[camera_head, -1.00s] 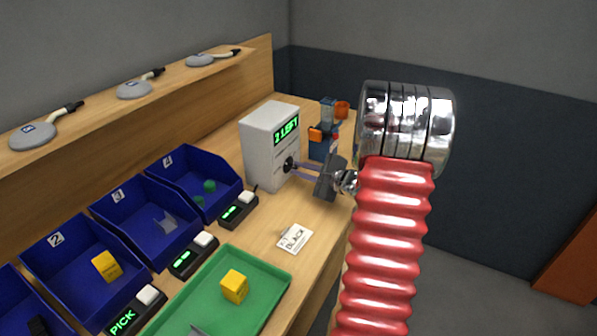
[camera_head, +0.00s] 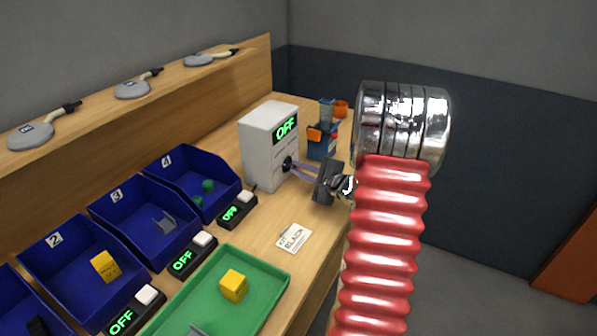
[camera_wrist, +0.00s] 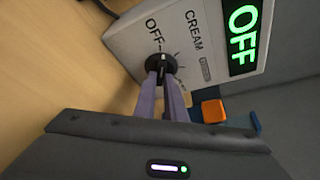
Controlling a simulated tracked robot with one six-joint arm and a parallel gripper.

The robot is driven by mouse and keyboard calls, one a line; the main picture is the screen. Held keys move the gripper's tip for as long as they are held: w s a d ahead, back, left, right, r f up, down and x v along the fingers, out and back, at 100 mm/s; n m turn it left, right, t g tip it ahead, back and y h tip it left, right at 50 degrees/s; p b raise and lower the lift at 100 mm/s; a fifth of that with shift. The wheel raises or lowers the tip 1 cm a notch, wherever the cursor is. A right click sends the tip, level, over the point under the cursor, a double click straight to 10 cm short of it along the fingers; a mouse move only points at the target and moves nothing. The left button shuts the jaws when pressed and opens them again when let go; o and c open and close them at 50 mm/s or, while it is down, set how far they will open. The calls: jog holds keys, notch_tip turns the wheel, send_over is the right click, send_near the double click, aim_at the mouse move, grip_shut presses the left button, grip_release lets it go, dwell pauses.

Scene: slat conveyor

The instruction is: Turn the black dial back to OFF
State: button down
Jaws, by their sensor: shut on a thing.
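The black dial (camera_wrist: 161,64) is on the front of a white box (camera_head: 262,150); it also shows in the head view (camera_head: 287,163). My gripper (camera_wrist: 164,78) is shut on the dial, its two pale purple fingers reaching to it; in the head view the fingers (camera_head: 302,171) meet the dial from the right. The dial's white mark points toward the printed OFF label (camera_wrist: 152,27). A CREAM label is printed beside it. The box's display (camera_head: 286,128) reads OFF in green. The fingers hide part of the dial's lower side.
Blue bins (camera_head: 134,195) stand along the left, with small displays reading OFF before them. A green tray (camera_head: 265,263) holds a yellow block (camera_head: 233,285). A blue and orange device (camera_head: 322,145) stands behind the white box.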

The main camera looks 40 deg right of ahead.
jog(key=shift+a+f+n+t, duration=0.25)
jog(key=shift+f+n+t, duration=0.05)
jog(key=shift+n, duration=0.6)
jog(key=c, duration=1.8)
grip_release()
jog(key=shift+r, duration=0.1)
jog(key=shift+d, duration=0.1)
jog(key=shift+s+r, duration=0.1)
jog(key=shift+s, duration=0.05)
jog(key=s, duration=0.4)
jog(key=s+r, duration=0.1)
jog(key=s, duration=0.8)
jog(key=shift+s+r, duration=0.2)
jog(key=shift+r, duration=0.2)
jog(key=shift+a, duration=0.25)
